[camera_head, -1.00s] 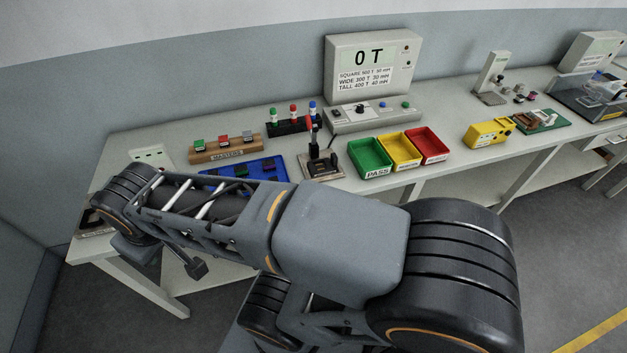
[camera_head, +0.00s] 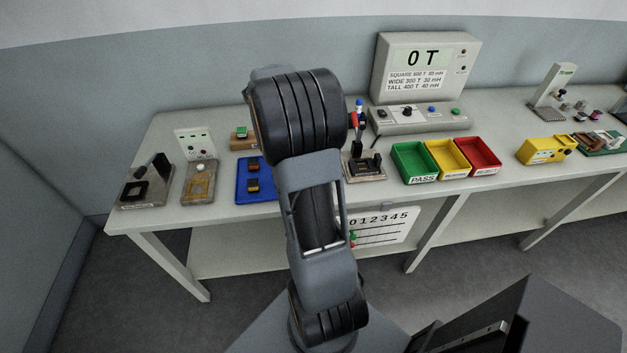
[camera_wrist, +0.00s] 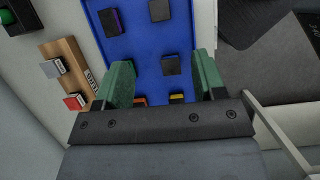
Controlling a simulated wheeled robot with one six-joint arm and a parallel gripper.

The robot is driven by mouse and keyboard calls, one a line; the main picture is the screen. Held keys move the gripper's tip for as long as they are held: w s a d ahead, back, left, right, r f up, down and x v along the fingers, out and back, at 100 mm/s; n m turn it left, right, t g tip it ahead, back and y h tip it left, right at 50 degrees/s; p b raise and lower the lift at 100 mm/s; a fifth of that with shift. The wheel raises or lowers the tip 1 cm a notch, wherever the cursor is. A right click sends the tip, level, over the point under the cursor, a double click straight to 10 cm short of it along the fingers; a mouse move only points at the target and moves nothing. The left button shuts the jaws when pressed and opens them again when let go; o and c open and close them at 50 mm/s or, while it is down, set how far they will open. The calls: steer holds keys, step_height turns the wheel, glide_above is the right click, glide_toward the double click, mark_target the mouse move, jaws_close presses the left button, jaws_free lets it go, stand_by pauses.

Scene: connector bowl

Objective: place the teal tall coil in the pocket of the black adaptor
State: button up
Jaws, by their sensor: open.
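My gripper (camera_wrist: 163,72) is open and empty in the wrist view, its green fingers pointing over the blue tray (camera_wrist: 138,45). In the head view my arm hides it. Several dark blocks lie in the tray: one with a purple edge (camera_wrist: 112,22), plain dark ones (camera_wrist: 171,64), and ones with orange (camera_wrist: 139,101) and yellow (camera_wrist: 177,98) edges near the fingers.
The wooden rack (camera_wrist: 66,55) with colour-topped pieces stands left of the tray. A lever fixture (camera_head: 364,168) stands right of my arm, then green (camera_head: 412,165), yellow (camera_head: 446,160) and red (camera_head: 479,155) bins. A tan fixture (camera_head: 199,186) stands left of the blue tray.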

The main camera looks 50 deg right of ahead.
steer(key=x, duration=0.8)
steer(key=shift+d, duration=0.35)
steer(key=shift+p+x, duration=0.55)
steer(key=shift+x, duration=2.5)
steer(key=shift+a, duration=0.2)
steer(key=c, duration=1.1)
